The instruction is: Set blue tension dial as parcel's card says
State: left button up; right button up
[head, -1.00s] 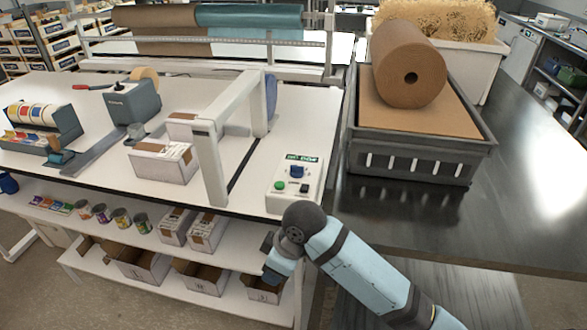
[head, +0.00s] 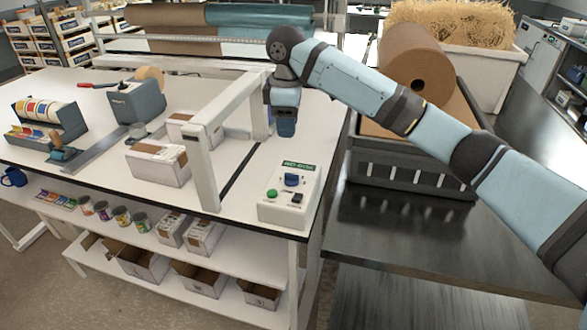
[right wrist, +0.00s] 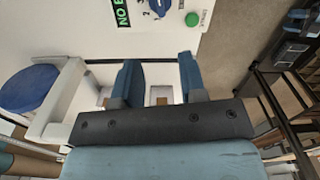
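The blue tension dial (head: 292,180) sits on top of a white control box (head: 280,212) at the table's front right corner. In the right wrist view the dial (right wrist: 160,5) is cut off by the top edge, with small numerals beside it. My right gripper (head: 286,128) is above and behind the box, pointing down. The right wrist view shows its blue fingers (right wrist: 160,82) apart, with nothing between them. A white parcel with brown tape (head: 158,166) lies left of the white arch, with another box behind it. I cannot read any card. My left gripper is out of view.
A white arch (head: 205,165) stands left of the control box. A green button (head: 272,194) and a dark switch (head: 297,198) share the box. A grey crate (head: 410,175) with a brown paper roll (head: 415,60) stands to the right, beneath my right arm.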

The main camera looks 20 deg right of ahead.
aim_at(287, 174)
notch_tip(287, 174, down, 13)
jog(key=shift+a+f, duration=0.15)
jog(key=shift+f, duration=0.05)
dwell(0.3)
grip_shut()
